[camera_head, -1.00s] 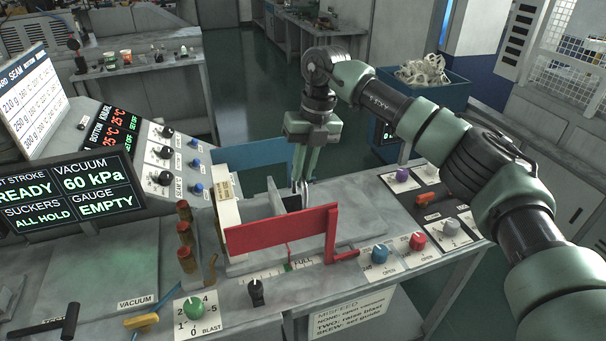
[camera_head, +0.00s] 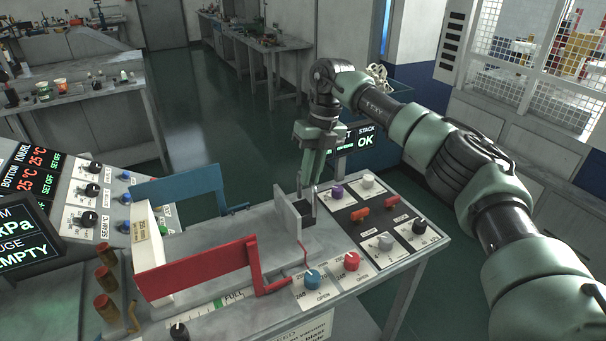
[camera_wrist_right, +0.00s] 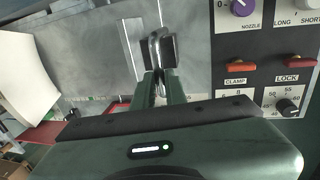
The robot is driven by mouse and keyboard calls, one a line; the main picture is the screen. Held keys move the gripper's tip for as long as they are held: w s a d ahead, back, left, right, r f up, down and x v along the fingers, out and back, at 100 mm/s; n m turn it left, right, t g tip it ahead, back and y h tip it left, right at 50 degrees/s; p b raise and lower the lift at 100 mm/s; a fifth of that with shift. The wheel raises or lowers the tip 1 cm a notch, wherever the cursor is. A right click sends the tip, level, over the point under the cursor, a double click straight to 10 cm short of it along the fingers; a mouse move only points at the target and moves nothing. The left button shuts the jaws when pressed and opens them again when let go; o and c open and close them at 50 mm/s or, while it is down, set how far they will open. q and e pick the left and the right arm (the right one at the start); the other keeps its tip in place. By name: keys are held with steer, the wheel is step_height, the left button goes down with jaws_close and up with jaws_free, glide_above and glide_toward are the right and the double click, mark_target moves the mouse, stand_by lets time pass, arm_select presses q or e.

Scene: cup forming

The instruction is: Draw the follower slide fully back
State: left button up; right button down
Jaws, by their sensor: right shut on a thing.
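The follower slide shows as an upright pale grey plate (camera_head: 287,214) with a dark block behind it, near the right end of the grey magazine bed (camera_head: 215,225). My right gripper (camera_head: 308,198) is shut on the follower's handle, on the plate's right side. In the right wrist view a looped metal handle (camera_wrist_right: 157,45) stands between the fingertips, against a dark block (camera_wrist_right: 170,50). A white stack of blanks (camera_head: 148,240) stands upright at the bed's left end, with a wide bare gap between it and the plate. My left gripper is not in view.
A red guide (camera_head: 200,272) runs along the near side of the bed, a blue guide (camera_head: 180,193) along the far side. A knob panel (camera_head: 375,215) lies close right of my gripper. A screen behind reads STACK OK.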

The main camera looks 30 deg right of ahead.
steer(key=shift+w+d+r, duration=0.1)
steer(key=shift+d, duration=0.05)
steer(key=c, duration=1.7)
jaws_free()
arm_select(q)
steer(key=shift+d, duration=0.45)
arm_select(e)
steer(key=shift+o, duration=1.2)
steer(key=shift+d, duration=0.2)
